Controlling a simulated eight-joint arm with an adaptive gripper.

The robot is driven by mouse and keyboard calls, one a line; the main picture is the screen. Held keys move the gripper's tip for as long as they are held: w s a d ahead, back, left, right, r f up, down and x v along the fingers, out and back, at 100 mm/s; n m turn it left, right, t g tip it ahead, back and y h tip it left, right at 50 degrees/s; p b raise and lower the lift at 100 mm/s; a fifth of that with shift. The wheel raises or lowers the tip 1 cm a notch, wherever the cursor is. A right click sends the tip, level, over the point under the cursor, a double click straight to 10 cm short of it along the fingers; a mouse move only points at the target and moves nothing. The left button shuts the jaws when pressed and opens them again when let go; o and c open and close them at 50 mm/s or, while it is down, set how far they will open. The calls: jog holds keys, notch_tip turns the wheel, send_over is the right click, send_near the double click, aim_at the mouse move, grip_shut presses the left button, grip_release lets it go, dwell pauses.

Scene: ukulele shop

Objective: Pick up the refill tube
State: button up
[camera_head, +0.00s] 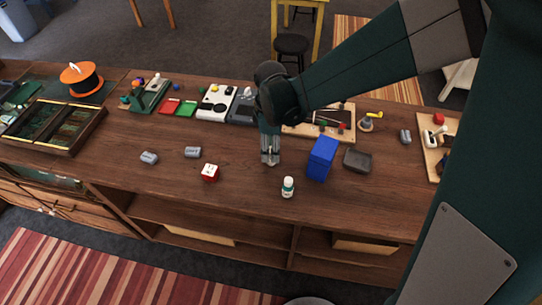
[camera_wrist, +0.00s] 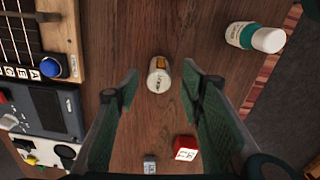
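A small pale tube (camera_wrist: 158,80) with a printed label and a yellowish patch, which looks like the refill tube, is on the wooden counter in the wrist view. It lies between and beyond the fingertips of my gripper (camera_wrist: 161,84), with a gap on both sides. My gripper is open and points down over the counter. In the head view my gripper (camera_head: 270,157) is above the middle of the counter and mostly hides the spot below it. A white bottle with a teal label (camera_head: 288,187) stands apart; it also shows in the wrist view (camera_wrist: 254,37).
A red-and-white block (camera_head: 210,173) and grey blocks (camera_head: 193,152) are to the left. A blue box (camera_head: 322,158) and dark grey tray (camera_head: 357,160) are to the right. Boards and devices (camera_head: 215,103) line the back. The counter's front left is clear.

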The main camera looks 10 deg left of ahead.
jog(key=shift+f, duration=0.15)
jog(key=shift+w+f, duration=0.1)
jog(key=shift+f, duration=2.35)
jog(key=c, duration=1)
